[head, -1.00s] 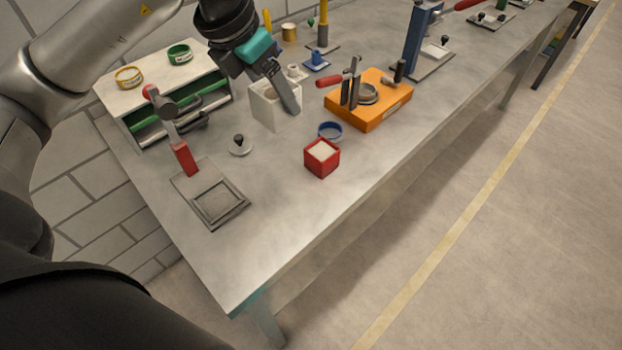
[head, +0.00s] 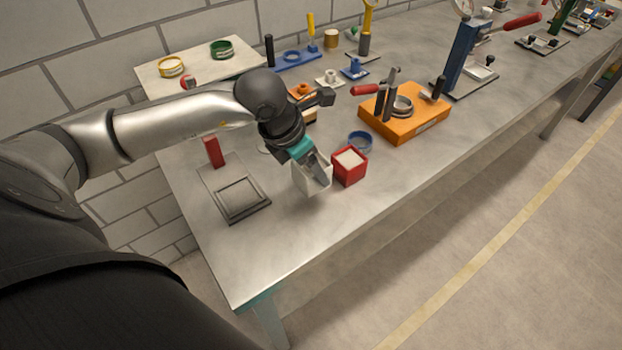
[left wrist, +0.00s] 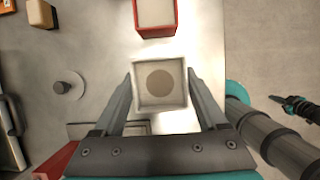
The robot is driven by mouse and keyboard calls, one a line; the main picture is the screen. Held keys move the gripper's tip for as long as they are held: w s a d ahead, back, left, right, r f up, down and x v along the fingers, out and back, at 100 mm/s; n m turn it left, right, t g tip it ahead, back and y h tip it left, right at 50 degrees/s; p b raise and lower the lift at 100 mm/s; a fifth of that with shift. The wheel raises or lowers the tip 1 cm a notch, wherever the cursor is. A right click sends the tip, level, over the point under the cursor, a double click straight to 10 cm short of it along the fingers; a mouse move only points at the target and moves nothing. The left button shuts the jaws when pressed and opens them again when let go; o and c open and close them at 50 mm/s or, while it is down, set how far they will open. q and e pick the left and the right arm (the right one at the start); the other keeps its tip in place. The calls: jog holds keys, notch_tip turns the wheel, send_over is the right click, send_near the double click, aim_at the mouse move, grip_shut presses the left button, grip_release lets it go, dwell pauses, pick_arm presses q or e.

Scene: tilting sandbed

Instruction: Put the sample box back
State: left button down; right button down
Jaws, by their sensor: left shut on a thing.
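My left gripper (head: 316,166) is shut on a white open-topped box (head: 308,184), the likely sample box, over the near part of the bench. In the left wrist view the fingers lie along both sides of the white box (left wrist: 160,103), which has a round grey-brown patch inside. I cannot tell whether its base touches the bench. A red box (head: 350,168) with pale filling stands just right of it; it also shows at the top of the left wrist view (left wrist: 156,31).
A square framed plate (head: 241,199) lies to the left. A blue ring (head: 360,141) and an orange block (head: 404,124) with a clamp stand behind the red box. The bench's front (head: 300,245) is clear.

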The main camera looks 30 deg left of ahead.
pick_arm(q)
jog(key=shift+f, duration=2.15)
jog(key=shift+f+b, duration=0.1)
jog(key=shift+b, duration=0.2)
grip_release()
jog(key=shift+r, duration=0.25)
jog(key=p+v, duration=0.1)
jog(key=v, duration=1)
jog(key=shift+s+r, duration=0.2)
jog(key=shift+r, duration=0.15)
